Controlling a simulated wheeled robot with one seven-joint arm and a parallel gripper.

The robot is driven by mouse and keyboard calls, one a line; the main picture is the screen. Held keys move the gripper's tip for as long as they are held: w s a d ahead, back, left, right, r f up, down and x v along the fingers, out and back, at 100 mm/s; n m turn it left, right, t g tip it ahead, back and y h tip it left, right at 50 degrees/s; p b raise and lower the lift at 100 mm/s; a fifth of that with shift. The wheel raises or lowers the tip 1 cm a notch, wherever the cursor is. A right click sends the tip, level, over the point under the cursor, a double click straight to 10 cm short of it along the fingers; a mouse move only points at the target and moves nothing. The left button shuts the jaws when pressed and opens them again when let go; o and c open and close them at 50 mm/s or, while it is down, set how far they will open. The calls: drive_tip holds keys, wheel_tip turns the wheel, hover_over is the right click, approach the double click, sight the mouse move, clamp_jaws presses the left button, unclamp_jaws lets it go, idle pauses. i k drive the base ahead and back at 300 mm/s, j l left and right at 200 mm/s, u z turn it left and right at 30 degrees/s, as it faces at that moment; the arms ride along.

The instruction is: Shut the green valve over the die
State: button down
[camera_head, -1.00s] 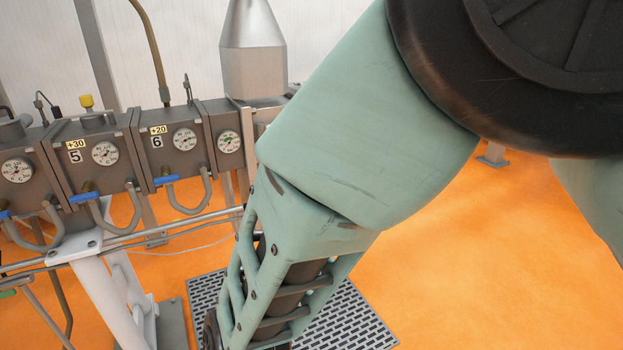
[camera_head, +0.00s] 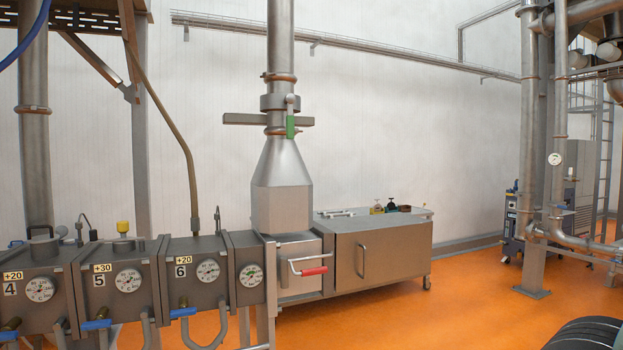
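The green valve handle (camera_head: 290,127) hangs down on the vertical steel pipe (camera_head: 280,52), just above the tapered steel hood (camera_head: 281,185). My gripper is not in view. A dark ribbed part at the lower right corner seems to be mine.
Barrel sections with gauges (camera_head: 128,282) and blue-handled valves run along the left. A steel cabinet (camera_head: 383,262) on casters stands right of the hood. Pipework (camera_head: 545,150) rises at the right. The orange floor (camera_head: 470,310) at front right is clear.

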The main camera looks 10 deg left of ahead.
sight(289, 99)
drive_tip(key=u, duration=0.4)
drive_tip(key=i+u, duration=0.15)
drive_tip(key=u, duration=0.6)
drive_tip(key=i+l+u, duration=0.8)
drive_tip(key=l, duration=0.15)
drive_tip(key=i+l, duration=0.15)
drive_tip(key=l, duration=0.2)
drive_tip(key=i+l, duration=0.15)
drive_tip(key=l, duration=0.15)
